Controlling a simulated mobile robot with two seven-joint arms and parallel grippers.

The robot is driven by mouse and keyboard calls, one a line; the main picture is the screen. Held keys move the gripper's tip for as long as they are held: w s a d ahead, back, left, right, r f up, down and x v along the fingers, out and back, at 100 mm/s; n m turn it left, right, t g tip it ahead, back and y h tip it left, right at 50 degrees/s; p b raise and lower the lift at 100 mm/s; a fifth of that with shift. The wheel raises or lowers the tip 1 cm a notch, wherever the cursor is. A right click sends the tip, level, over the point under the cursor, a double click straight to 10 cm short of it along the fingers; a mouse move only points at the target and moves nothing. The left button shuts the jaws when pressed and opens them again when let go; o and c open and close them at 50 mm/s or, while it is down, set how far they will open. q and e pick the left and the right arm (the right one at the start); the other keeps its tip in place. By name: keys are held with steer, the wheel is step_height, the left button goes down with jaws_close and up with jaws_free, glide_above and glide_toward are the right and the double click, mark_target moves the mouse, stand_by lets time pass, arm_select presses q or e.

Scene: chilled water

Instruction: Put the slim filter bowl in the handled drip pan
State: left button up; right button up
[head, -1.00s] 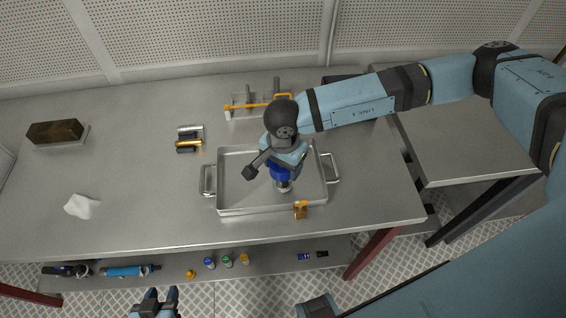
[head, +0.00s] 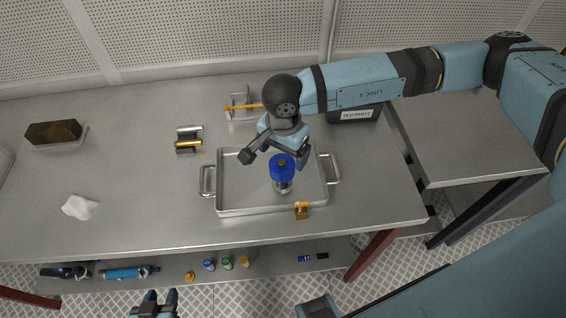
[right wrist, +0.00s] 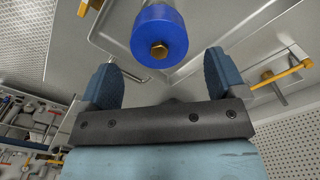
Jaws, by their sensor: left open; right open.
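The slim filter bowl, with a blue cap and a brass nut on top (head: 282,170), stands upright inside the handled drip pan (head: 232,211), right of its middle. It also shows in the right wrist view (right wrist: 159,36), seen from above. The drip pan is a shallow grey metal tray with a handle at each end. My right gripper (right wrist: 163,75) is open, with the blue cap ahead of and between its two fingers, not gripped. In the head view the right wrist is just behind the bowl. My left gripper (head: 156,300) is open and empty at the bottom edge, in front of the table.
A small brass block (head: 301,211) is at the pan's front rim. Silver and gold cylinders (head: 188,144), a white cloth (head: 80,207), a brown block (head: 53,132) and an orange-barred rack (head: 241,107) are on the table. A dark bin (head: 353,115) stands behind right. Small bottles (head: 227,263) sit on the lower shelf.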

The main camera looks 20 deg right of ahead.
step_height(320, 180, up, 7)
steer(key=shift+f+b, duration=0.2)
steer(key=shift+b, duration=0.2)
